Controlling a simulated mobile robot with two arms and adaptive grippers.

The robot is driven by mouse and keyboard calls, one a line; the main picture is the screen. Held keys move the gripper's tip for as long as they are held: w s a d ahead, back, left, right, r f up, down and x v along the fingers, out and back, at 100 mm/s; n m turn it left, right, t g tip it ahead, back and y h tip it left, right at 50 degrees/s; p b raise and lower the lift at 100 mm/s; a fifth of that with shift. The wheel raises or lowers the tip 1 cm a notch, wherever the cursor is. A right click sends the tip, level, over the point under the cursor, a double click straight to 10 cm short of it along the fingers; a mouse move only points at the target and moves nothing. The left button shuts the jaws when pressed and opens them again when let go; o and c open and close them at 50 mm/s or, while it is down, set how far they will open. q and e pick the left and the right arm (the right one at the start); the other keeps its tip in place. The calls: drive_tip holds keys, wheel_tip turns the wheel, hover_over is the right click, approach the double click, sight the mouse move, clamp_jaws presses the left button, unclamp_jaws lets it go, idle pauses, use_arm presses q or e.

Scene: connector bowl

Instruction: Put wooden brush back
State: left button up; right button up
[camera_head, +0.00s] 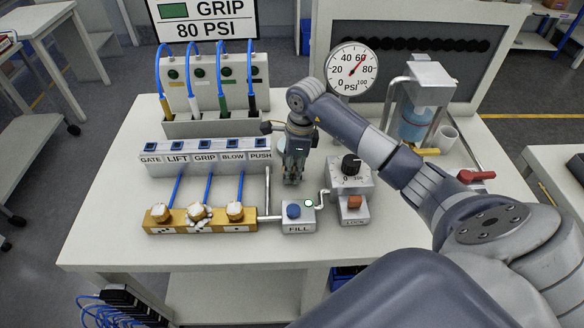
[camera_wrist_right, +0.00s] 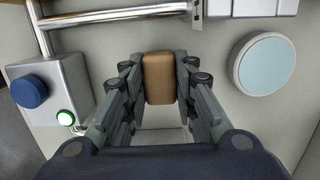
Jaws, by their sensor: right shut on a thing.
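My right gripper (camera_head: 293,173) reaches down over the middle of the white bench, behind the FILL block and in front of the PUSH end of the labelled switch row. In the right wrist view the gripper (camera_wrist_right: 160,80) is shut on a brown block, which looks like the wooden brush (camera_wrist_right: 160,77). The block sits between the two fingertips; its lower side is hidden. I cannot pick it out in the head view. I cannot tell whether it touches the bench. My left gripper is not in view.
The FILL block (camera_head: 299,219) has a blue button and a lit green lamp. The labelled switch row (camera_head: 204,157), brass manifold (camera_head: 172,224), dial box (camera_head: 346,180) and pressure gauge (camera_head: 351,72) stand around my gripper. A pale round disc (camera_wrist_right: 263,63) lies beside it.

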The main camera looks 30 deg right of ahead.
drive_tip(key=o, duration=0.9)
drive_tip(key=shift+o, duration=0.2)
drive_tip(key=shift+r, duration=0.1)
wheel_tip(320, 180, up, 12)
drive_tip(key=d+b, duration=0.1)
drive_tip(key=b, duration=0.1)
drive_tip(key=shift+s+d+b, duration=0.15)
drive_tip(key=shift+s+b, duration=0.15)
drive_tip(key=shift+s, duration=0.1)
